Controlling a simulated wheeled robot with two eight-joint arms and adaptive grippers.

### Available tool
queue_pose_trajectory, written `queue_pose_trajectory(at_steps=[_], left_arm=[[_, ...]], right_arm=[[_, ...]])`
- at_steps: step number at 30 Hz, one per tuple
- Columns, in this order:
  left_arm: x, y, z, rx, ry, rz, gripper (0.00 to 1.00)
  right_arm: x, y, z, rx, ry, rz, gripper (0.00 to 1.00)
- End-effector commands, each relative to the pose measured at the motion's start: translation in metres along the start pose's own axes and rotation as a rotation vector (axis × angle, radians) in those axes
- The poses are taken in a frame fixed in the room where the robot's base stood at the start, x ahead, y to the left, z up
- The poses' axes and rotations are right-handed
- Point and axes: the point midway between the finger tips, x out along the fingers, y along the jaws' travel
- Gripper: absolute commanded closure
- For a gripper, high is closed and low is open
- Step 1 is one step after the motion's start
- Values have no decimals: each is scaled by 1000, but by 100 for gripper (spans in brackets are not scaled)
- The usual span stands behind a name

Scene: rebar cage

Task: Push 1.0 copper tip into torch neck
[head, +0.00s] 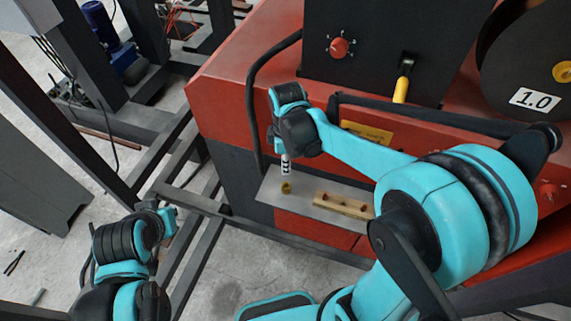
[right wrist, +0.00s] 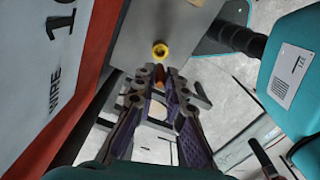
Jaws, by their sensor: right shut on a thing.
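My right gripper (head: 285,167) points down over the grey metal shelf on the red machine. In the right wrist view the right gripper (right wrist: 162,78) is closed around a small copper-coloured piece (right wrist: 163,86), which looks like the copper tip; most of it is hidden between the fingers. Just beyond the fingertips is a yellow ring-shaped fitting with a dark opening (right wrist: 160,50), apparently the torch neck. It also shows in the head view (head: 286,188), right under the gripper; the tip looks apart from it. My left gripper (head: 160,214) is at lower left, away from the shelf, its fingers unclear.
A wooden block with holes (head: 343,205) lies on the shelf (head: 268,193) to the right. A black hose (head: 252,105) hangs at the left of the red machine (head: 225,85). A yellow-handled lever (head: 402,88) and a spool labelled 1.0 (head: 537,99) are above.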

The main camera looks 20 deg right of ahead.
Motion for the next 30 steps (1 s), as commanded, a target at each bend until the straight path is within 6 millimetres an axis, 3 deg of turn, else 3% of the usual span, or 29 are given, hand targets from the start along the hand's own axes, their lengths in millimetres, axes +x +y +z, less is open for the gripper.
queue_pose_trajectory(at_steps=[8, 24, 30], left_arm=[[5, 0, 4, 0, 0, 0, 100], [38, 0, 28, 0, 0, 0, 100], [42, 0, 30, 0, 0, 0, 100]], right_arm=[[5, 0, 0, -1, 0, -2, 100], [53, 0, 0, -1, 0, -2, 100], [58, 0, 0, -1, 0, -2, 100]])
